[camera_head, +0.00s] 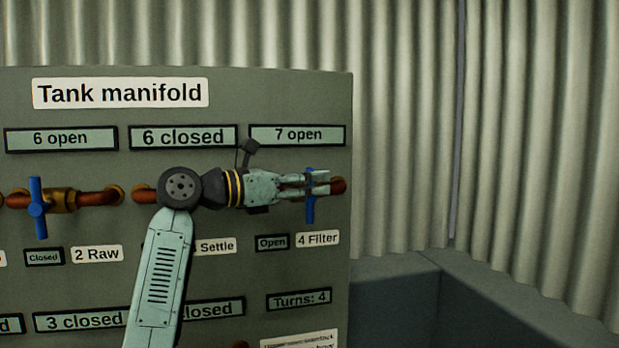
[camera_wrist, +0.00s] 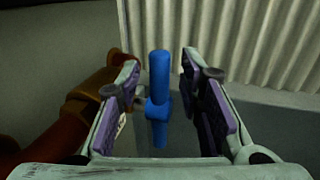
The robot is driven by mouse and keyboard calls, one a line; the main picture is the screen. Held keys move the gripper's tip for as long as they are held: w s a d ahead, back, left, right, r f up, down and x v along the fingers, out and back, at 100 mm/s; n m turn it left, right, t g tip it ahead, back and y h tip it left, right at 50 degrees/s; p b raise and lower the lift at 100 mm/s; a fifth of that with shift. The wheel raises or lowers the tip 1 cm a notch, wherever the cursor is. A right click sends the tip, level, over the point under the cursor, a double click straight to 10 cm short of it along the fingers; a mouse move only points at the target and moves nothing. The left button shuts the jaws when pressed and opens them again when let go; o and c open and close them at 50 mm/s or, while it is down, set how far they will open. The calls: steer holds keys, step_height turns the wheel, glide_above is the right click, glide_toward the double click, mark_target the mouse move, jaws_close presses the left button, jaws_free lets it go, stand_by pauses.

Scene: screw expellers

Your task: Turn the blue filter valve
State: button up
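The blue filter valve handle (camera_head: 310,208) is on the pipe at the right end of the manifold panel, above the "4 Filter" label (camera_head: 318,239). It stands upright in the head view, partly hidden by my gripper (camera_head: 322,184), which reaches it from the left. In the wrist view the blue handle (camera_wrist: 159,100) stands upright between the two fingers of my gripper (camera_wrist: 172,95). There are visible gaps on both sides, so the fingers are open around it. A small sign beside the label reads "Open" (camera_head: 272,242).
A second blue valve handle (camera_head: 38,208) stands upright above the "2 Raw" label (camera_head: 98,254), beside a "Closed" sign. A counter (camera_head: 298,299) reads "Turns: 4". Copper pipe (camera_wrist: 85,105) runs left of the handle in the wrist view. A corrugated wall (camera_head: 400,120) stands behind and to the right.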

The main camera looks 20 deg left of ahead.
jaws_close()
stand_by(0.5)
